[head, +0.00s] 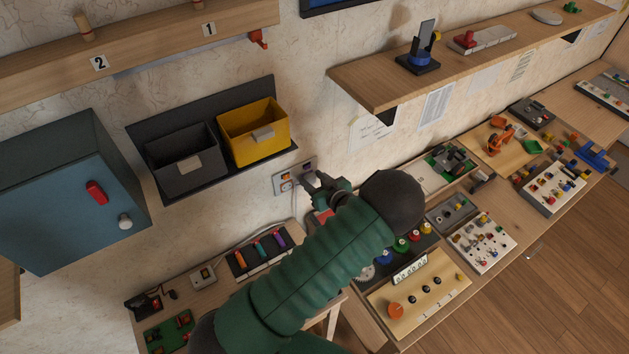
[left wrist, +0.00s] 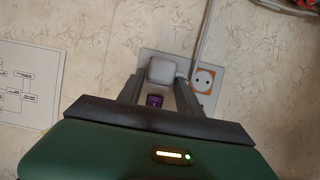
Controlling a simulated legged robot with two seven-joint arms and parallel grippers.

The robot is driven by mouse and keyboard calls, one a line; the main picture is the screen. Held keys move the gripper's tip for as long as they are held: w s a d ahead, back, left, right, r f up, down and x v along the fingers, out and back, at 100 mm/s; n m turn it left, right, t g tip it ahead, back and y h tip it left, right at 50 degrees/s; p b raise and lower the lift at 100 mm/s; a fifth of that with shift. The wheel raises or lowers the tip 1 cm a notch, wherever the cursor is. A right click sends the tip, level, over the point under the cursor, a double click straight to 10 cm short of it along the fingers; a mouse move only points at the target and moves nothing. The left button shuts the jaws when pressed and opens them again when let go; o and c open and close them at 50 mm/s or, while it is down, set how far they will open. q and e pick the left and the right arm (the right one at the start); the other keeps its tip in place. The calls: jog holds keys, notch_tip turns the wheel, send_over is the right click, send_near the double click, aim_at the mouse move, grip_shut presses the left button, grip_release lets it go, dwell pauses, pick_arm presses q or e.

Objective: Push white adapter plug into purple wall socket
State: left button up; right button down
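The white adapter plug (left wrist: 162,70) shows in the left wrist view, between the tips of my left gripper (left wrist: 161,80), which appears shut on it. The purple wall socket (left wrist: 154,101) shows just below the plug in that view, between the fingers. The plug is in front of the wall plate; I cannot tell its gap to the plate. In the head view my left gripper (head: 321,183) is at the right end of the wall plate (head: 281,179). The plug is not clear there. My right gripper is not in view.
An orange-rimmed socket (left wrist: 204,80) sits right of the plug, with a white cable running up beside it. A yellow bin (head: 254,131) and a dark bin (head: 186,165) hang above left of the plate. A wooden shelf (head: 380,92) juts out at upper right.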

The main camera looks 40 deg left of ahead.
pick_arm(q)
jog(key=o, duration=0.3)
jog(key=b+v, duration=0.2)
jog(key=v, duration=1.5)
jog(key=shift+f, duration=0.2)
